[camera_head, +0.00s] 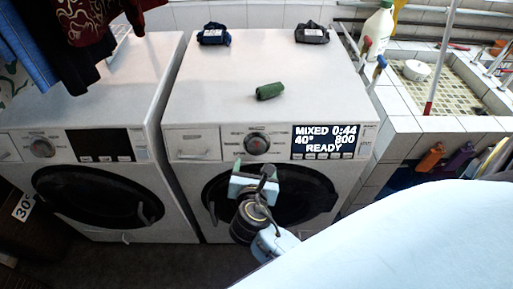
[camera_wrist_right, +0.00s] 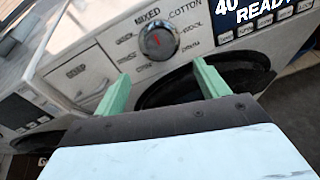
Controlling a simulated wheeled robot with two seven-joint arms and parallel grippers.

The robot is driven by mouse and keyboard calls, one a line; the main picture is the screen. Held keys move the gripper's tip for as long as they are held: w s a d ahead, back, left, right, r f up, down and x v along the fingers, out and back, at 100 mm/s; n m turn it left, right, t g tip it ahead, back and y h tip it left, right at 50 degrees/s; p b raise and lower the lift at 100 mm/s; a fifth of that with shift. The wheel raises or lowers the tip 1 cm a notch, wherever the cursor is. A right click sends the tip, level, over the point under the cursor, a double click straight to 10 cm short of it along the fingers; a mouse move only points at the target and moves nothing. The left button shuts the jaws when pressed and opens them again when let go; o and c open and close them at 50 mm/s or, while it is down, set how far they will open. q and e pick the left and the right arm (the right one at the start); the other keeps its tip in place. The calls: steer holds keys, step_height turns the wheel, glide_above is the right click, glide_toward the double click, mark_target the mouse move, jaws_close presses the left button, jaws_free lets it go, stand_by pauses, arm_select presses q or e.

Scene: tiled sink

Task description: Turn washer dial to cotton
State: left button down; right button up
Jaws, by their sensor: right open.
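The washer dial (camera_head: 257,143) is a round silver knob with a red mark, on the front panel of the right washer (camera_head: 190,101). In the right wrist view the dial (camera_wrist_right: 158,42) is ringed by labels, with MIXED above it and COTTON to its upper right. The washer's display (camera_head: 325,142) reads MIXED 0:44, 40°, 800, READY. My right gripper (camera_wrist_right: 160,83) is open and empty, its two green fingers apart below the dial and not touching it. In the head view the right gripper (camera_head: 256,172) is just under the dial, before the door. My left gripper is not in view.
A second washer (camera_head: 95,111) stands at the left. A green rolled cloth (camera_head: 270,91), a blue bundle (camera_head: 214,34) and a dark bundle (camera_head: 312,33) lie on the right washer. A tiled sink (camera_head: 402,105) is at the right. Clothes (camera_head: 85,32) hang at upper left.

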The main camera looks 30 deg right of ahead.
mark_target(257, 148)
steer(key=b+x, duration=0.1)
steer(key=x, duration=1)
steer(key=shift+f, duration=0.1)
steer(key=c, duration=1)
steer(key=shift+o, duration=0.2)
